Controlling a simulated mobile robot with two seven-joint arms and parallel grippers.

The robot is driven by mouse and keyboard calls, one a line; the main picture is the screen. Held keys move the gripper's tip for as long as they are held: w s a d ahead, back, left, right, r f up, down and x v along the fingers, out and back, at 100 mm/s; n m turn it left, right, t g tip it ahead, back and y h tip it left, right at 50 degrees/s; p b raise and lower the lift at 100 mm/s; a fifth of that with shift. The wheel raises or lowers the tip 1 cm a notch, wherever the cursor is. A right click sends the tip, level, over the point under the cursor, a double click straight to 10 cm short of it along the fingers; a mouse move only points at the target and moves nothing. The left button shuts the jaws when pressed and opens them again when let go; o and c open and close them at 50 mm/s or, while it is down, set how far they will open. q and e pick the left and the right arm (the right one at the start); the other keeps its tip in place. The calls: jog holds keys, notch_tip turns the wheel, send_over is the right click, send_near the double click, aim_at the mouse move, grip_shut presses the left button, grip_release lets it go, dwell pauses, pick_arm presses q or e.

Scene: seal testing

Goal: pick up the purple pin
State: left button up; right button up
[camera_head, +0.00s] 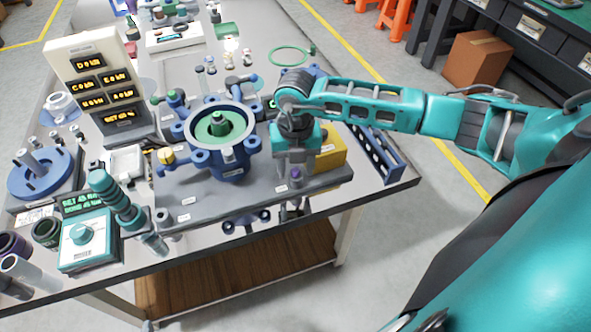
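The purple pin (296,173) shows as a small purple top above the front right part of the grey fixture plate (240,201). My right gripper (297,168) comes in from the right and points down, directly over and around the pin's top. The view is too small to tell whether its fingers touch the pin or how wide apart they are. The lower part of the pin is hard to make out.
A blue round housing with a green centre (217,125) stands left of my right gripper. A yellow block (330,153) and a blue slotted rail (375,153) are close on its right. A teal control box (88,240) stands at the front left. The table's front edge is near.

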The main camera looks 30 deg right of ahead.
grip_shut()
jog(key=shift+r, duration=0.15)
dwell(0.4)
